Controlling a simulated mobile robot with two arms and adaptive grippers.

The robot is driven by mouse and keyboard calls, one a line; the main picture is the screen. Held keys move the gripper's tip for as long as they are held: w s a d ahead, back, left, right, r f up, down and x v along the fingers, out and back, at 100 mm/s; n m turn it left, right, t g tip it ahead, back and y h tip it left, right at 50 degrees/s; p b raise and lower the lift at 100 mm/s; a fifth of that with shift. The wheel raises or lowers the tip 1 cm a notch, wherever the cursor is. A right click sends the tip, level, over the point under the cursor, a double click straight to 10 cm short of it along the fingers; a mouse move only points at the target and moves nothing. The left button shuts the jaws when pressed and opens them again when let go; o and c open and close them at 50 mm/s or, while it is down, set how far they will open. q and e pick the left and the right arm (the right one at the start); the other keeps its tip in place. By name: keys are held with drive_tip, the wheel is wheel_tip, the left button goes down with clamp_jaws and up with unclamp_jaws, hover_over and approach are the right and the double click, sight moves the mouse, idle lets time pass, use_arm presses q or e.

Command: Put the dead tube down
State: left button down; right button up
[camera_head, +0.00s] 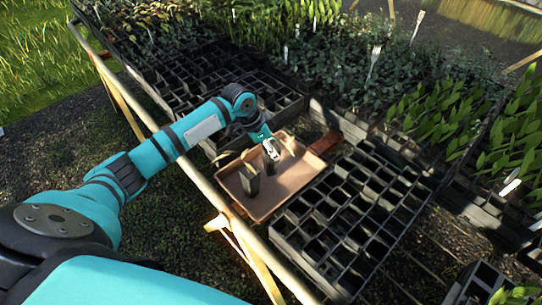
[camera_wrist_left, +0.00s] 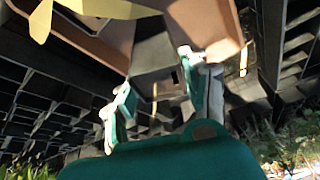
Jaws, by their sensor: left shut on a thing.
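My left gripper (camera_head: 271,150) is over the tan tray (camera_head: 283,198), toward its far side. It is shut on a dark tube (camera_head: 269,165), which hangs below the fingers and is partly hidden by them. In the left wrist view, the left gripper's fingers (camera_wrist_left: 163,98) stand on either side of the dark grey tube (camera_wrist_left: 158,85). I cannot tell whether the held tube touches the tray floor. A second dark tube (camera_head: 250,182) stands in the tray, nearer and to the left. My right gripper is not in view.
Black cell trays flank the tan tray, one at the right (camera_head: 352,215) and one behind (camera_head: 205,85). A reddish-brown block (camera_head: 326,143) lies by the tray's far right corner. Leafy plants (camera_head: 345,60) fill the back.

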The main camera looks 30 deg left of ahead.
use_arm(q)
drive_tip(key=shift+f, duration=1.8)
drive_tip(key=c, duration=0.7)
unclamp_jaws()
drive_tip(key=shift+f, duration=0.15)
drive_tip(key=shift+o, duration=0.2)
drive_tip(key=v, duration=1.2)
drive_tip(key=shift+s, duration=0.1)
